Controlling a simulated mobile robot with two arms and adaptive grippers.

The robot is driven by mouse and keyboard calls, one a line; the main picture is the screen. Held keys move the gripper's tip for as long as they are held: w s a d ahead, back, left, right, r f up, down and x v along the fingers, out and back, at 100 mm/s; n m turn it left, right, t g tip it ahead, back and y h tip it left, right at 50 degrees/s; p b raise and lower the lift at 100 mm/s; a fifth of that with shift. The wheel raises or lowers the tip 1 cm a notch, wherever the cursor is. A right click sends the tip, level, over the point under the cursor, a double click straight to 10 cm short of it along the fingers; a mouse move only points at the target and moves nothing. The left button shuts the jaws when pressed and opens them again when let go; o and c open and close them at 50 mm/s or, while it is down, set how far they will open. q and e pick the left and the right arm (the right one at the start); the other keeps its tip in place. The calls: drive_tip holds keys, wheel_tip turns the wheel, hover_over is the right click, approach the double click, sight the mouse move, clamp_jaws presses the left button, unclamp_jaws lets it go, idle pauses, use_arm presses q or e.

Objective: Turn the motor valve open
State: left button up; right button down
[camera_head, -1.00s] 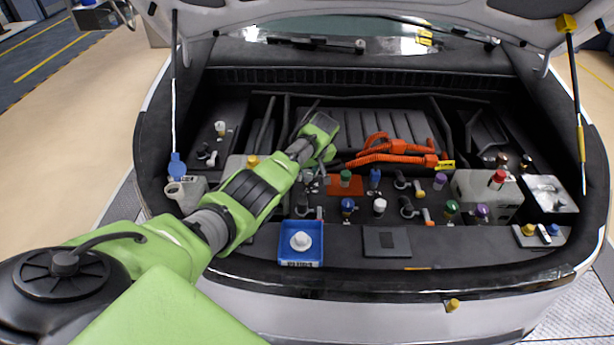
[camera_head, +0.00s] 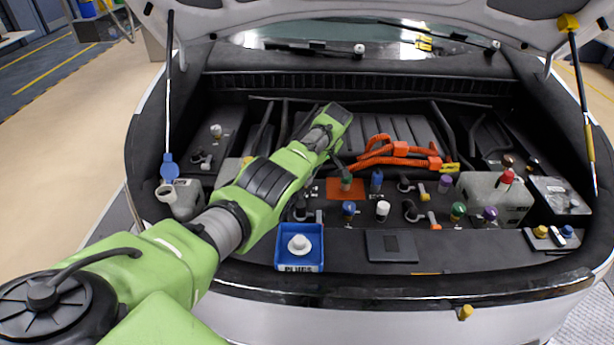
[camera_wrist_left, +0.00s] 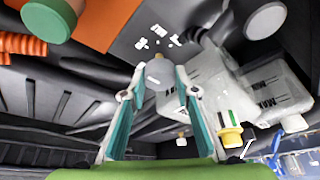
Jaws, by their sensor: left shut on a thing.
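My left arm reaches over the bay from the left in the head view, and its wrist hides most of the gripper. In the left wrist view my left gripper (camera_wrist_left: 158,80) has both teal fingers closed in on a small pale grey piece (camera_wrist_left: 156,70). I cannot tell for sure whether this piece is the motor valve's handle. My right gripper is not in view.
A blue tray (camera_head: 313,262) with a white plug stands at the bay's front edge, beside a dark flat pad (camera_head: 392,246). Several coloured caps, such as a green one (camera_head: 458,210), stand close together. Orange cables (camera_head: 385,150) run behind them.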

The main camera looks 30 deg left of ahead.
use_arm(q)
drive_tip(key=o, duration=1.1)
drive_tip(key=shift+r, duration=0.1)
drive_tip(key=v, duration=1.1)
drive_tip(key=shift+d+r, duration=0.2)
drive_tip(key=shift+r, duration=0.15)
